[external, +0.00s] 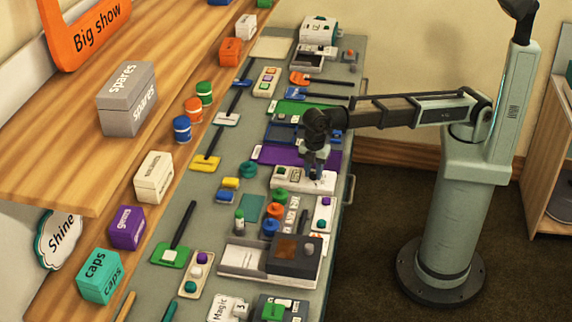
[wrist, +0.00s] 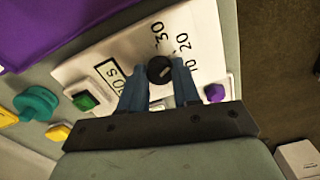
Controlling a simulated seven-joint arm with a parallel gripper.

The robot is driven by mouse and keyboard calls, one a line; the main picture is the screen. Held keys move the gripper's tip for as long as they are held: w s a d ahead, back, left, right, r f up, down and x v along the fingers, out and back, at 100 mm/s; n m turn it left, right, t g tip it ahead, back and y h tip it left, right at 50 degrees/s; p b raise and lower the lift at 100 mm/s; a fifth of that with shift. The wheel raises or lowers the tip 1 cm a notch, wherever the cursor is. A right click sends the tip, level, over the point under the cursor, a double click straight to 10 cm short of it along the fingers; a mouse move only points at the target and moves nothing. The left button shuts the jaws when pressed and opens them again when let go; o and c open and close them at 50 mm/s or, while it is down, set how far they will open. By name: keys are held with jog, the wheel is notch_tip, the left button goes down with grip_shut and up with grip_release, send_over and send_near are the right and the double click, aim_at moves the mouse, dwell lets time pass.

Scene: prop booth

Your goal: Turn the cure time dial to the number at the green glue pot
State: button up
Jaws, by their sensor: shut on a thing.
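The dial is a round black knob (wrist: 159,69) on a white panel (wrist: 120,57), with the printed numbers 10, 20 and 30 around its far side. A small window (wrist: 108,80) on the panel seems to read "10 s". My gripper (wrist: 160,75) is shut on the knob, one finger on each side. In the external view my gripper (external: 316,172) is down at the white panel (external: 291,183) and hides the knob. The green glue pot (external: 279,195) stands just in front of the panel, above orange (external: 275,210) and blue (external: 270,227) pots. Pale cards (external: 292,208) lie beside them; their numbers are too small to read.
A grey-and-white machine (external: 295,255) stands nearer the camera. The bench is crowded; its right edge is close to the panel.

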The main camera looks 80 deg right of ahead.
aim_at(313, 174)
dwell(0.4)
jog(key=o, duration=1.1)
jog(key=shift+c, duration=0.2)
jog(key=shift+r, duration=0.1)
notch_tip(313, 174, up, 14)
jog(key=shift+f, duration=0.2)
